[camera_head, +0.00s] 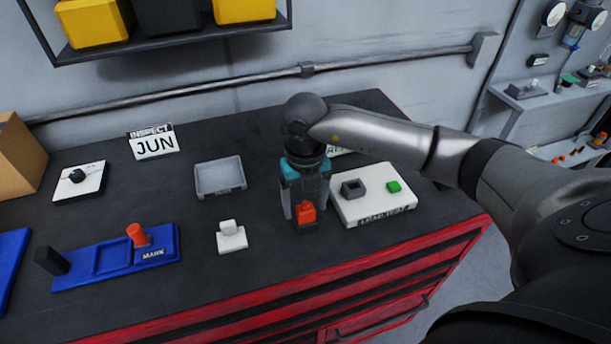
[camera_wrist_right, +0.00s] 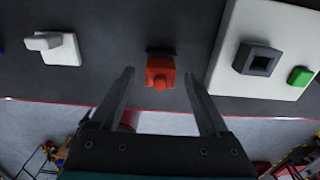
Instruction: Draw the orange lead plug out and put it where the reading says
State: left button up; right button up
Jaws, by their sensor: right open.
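The orange lead plug (camera_head: 305,212) stands upright at a small dark base on the bench top, left of the white lead test board (camera_head: 405,203). It also shows in the right wrist view (camera_wrist_right: 160,72), between the finger lines. My right gripper (camera_head: 306,205) points down over the plug, open, with one finger on each side. In the wrist view, gaps show between the plug and both fingers. The board carries a dark grey square socket (camera_head: 353,188) and a green button (camera_head: 393,187). A white sign (camera_head: 340,151) behind my gripper is mostly hidden, so I cannot read it. My left gripper is not in view.
A blue tray (camera_head: 95,262) marked MARK holds an orange-red peg (camera_head: 137,235) and a black block. A white block (camera_head: 231,237), a grey tray (camera_head: 220,179) and an INSPECT JUN sign (camera_head: 153,143) stand left of my gripper. The bench's red front edge is close.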

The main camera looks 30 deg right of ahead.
aim_at(305, 203)
notch_tip(305, 203, up, 14)
jog(key=shift+b, duration=0.45)
jog(key=shift+f, duration=0.1)
